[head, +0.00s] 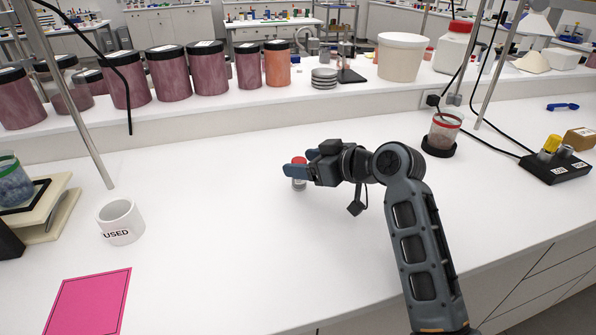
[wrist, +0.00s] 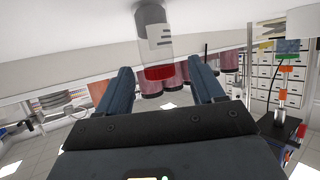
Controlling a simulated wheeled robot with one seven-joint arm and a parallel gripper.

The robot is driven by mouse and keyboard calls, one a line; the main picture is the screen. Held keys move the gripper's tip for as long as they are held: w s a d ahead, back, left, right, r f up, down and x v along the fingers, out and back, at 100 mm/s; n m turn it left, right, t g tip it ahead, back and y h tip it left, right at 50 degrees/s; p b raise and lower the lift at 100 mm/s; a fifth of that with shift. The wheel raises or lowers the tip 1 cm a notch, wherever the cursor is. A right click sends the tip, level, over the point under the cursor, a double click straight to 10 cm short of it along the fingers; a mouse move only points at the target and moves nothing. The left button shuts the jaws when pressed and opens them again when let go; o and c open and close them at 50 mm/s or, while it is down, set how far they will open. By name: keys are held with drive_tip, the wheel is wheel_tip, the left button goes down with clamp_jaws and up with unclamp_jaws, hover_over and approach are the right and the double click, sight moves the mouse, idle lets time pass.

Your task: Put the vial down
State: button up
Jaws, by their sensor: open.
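The vial (head: 299,183) is small and clear with a red cap and stands upright on the white bench, partly hidden by my gripper. In the wrist view, which is upside down, the vial (wrist: 154,38) shows a pale label and its base meets the white surface. My gripper (head: 303,163) is open, with its two blue fingers on either side of the vial. In the wrist view there is a gap between each finger and the vial.
A white cup marked USED (head: 121,222) and a pink sheet (head: 90,303) lie to the left. A red-rimmed jar (head: 444,130) stands on a black base at right. Large pigment jars (head: 168,75) line the raised back shelf. The bench around the vial is clear.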

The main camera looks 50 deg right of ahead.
drive_tip(key=shift+x, duration=1.15)
drive_tip(key=c, duration=1.1)
drive_tip(key=shift+c, duration=0.2)
drive_tip(key=shift+r, duration=0.15)
